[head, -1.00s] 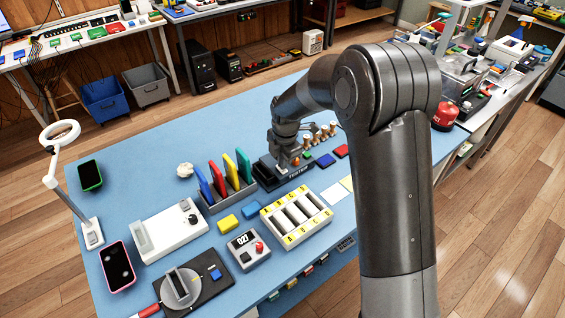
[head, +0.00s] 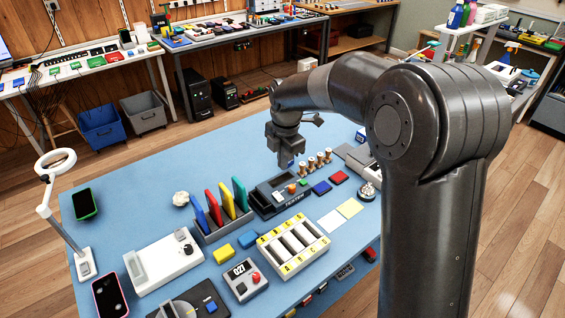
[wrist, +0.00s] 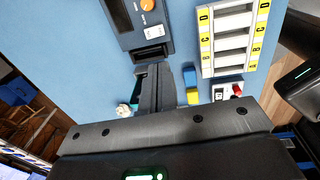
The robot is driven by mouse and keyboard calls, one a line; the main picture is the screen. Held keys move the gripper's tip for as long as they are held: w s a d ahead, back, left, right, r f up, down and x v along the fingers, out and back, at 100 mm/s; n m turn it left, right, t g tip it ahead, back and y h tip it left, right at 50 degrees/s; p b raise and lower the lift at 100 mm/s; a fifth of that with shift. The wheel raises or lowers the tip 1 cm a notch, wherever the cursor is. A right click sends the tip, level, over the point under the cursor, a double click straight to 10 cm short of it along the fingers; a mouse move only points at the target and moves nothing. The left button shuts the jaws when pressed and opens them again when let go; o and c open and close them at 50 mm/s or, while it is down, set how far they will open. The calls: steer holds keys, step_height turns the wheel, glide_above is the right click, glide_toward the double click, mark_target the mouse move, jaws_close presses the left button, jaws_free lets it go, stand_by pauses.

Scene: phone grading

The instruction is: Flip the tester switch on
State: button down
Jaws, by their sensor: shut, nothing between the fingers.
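The tester (head: 264,205) is a dark box with a printed label, on the blue table near its middle. In the wrist view the tester (wrist: 127,42) shows at the top, with a dark screen, an orange knob (wrist: 148,5), a small white part with orange marks (wrist: 154,32) and a slot below. I cannot tell which way the switch is set. My gripper (head: 286,164) is above the tester's far side, apart from it. In the wrist view its dark fingers (wrist: 165,88) are together and hold nothing.
A rack of coloured cards (head: 210,236) stands left of the tester. A white tray with yellow letter strips (head: 292,264) is in front. Several wooden-handled stamps (head: 311,166) and blue and red pads (head: 321,188) are close on the right. A grey box reading 027 (head: 245,289) is nearer.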

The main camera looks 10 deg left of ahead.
mark_target(276, 194)
steer(key=shift+w+a+r+t, duration=0.15)
steer(key=shift+w+a+t, duration=0.15)
steer(key=shift+w+a, duration=0.25)
steer(key=f, duration=0.4)
steer(key=w+a+f, duration=0.1)
steer(key=f, duration=0.9)
steer(key=shift+w+a, duration=0.15)
steer(key=shift+w, duration=0.1)
steer(key=shift+w+a+f, duration=0.1)
steer(key=shift+f, duration=0.1)
